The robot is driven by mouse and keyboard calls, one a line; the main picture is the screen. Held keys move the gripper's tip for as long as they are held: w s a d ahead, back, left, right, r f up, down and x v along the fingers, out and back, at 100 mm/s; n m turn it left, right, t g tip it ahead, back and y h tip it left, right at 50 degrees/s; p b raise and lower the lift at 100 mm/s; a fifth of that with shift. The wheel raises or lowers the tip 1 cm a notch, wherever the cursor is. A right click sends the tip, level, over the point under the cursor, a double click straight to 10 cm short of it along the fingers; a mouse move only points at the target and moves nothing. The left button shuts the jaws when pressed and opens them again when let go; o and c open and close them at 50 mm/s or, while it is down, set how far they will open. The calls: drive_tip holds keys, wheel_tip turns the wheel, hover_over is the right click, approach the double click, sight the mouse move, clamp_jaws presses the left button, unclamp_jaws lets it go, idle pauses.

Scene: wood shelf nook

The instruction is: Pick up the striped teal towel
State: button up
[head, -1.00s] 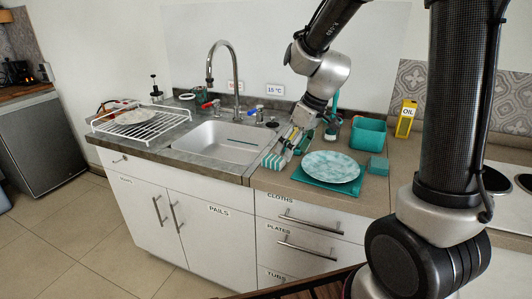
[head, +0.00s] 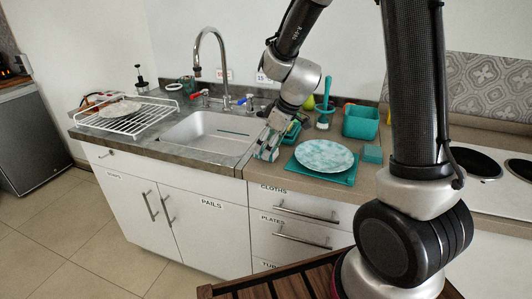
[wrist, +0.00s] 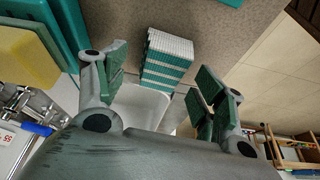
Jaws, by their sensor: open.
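The striped teal and white towel (head: 265,153) lies at the front edge of the counter, just right of the sink, partly hidden by my gripper in the head view. In the wrist view the towel (wrist: 168,58) shows as a folded striped block between and beyond my two fingers. My gripper (wrist: 162,80) is open and empty, with its green-padded fingers spread to either side of the towel. In the head view my gripper (head: 271,141) is right at the towel; whether it touches it I cannot tell.
The sink (head: 207,133) is left of the towel. A marbled plate (head: 324,156) on a teal mat (head: 313,175) lies to the right. A teal tub (head: 361,122) and brush (head: 325,110) stand behind. A yellow sponge (wrist: 25,58) is near the left finger.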

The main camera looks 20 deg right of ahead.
drive_tip(key=shift+w+a+f, duration=0.15)
drive_tip(key=shift+f, duration=0.35)
drive_tip(key=c, duration=1.1)
wheel_tip(320, 180, up, 10)
drive_tip(key=shift+r, duration=0.1)
